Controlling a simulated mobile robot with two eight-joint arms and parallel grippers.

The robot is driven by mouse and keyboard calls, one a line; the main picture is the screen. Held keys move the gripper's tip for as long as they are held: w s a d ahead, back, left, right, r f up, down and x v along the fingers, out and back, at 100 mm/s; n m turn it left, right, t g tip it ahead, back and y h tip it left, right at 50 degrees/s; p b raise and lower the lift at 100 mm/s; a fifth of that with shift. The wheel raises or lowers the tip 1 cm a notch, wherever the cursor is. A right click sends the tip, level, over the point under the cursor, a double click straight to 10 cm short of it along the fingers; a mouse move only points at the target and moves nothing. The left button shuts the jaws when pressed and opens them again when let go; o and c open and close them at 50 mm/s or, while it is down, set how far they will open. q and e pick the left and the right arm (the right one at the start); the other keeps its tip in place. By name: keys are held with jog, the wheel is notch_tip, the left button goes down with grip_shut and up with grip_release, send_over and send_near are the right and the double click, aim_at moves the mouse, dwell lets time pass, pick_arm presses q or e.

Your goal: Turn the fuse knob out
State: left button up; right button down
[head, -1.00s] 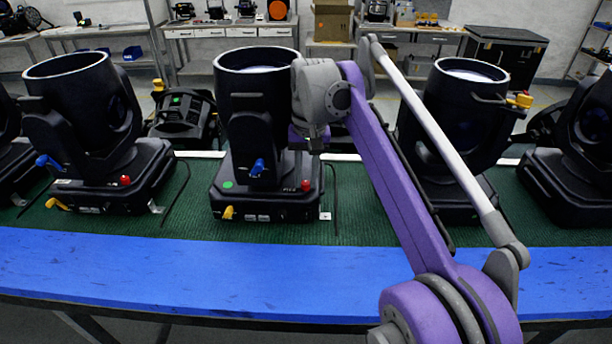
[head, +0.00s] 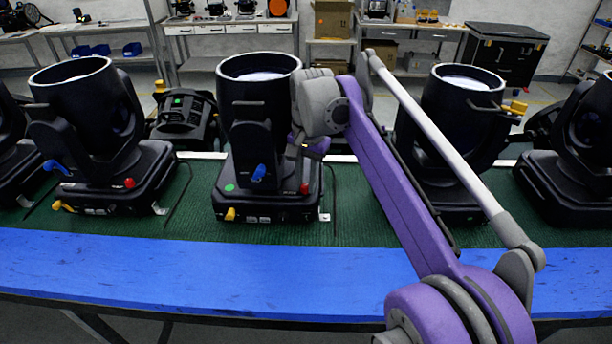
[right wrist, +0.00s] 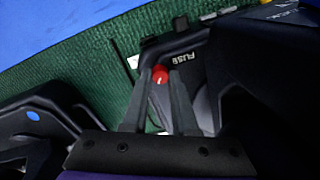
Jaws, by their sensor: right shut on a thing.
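The fuse knob is a small red knob (right wrist: 159,75) beside a white "FUSE" label on the black base of a par can. In the head view the red knob (head: 304,188) sits on the front right of the middle par can's base (head: 262,205). My right gripper (right wrist: 160,78) is shut on the knob, with one grey finger on each side of it. In the head view my right gripper (head: 301,168) reaches down behind the knob, partly hidden by its own wrist. My left gripper is not in view.
Similar par cans stand close on the left (head: 95,130) and right (head: 455,130) on the green mat (head: 370,232). The middle can's tall head (head: 258,100) rises just left of my right wrist. The blue table front strip (head: 200,275) is clear.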

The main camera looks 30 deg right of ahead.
jog(key=shift+m+p, duration=0.35)
jog(key=shift+m, duration=0.55)
jog(key=c, duration=0.7)
grip_release()
notch_tip(320, 180, up, 11)
jog(key=p, duration=0.1)
jog(key=shift+s+p, duration=0.25)
jog(key=shift+p, duration=0.15)
jog(key=shift+d+f, duration=0.1)
jog(key=shift+f, duration=0.05)
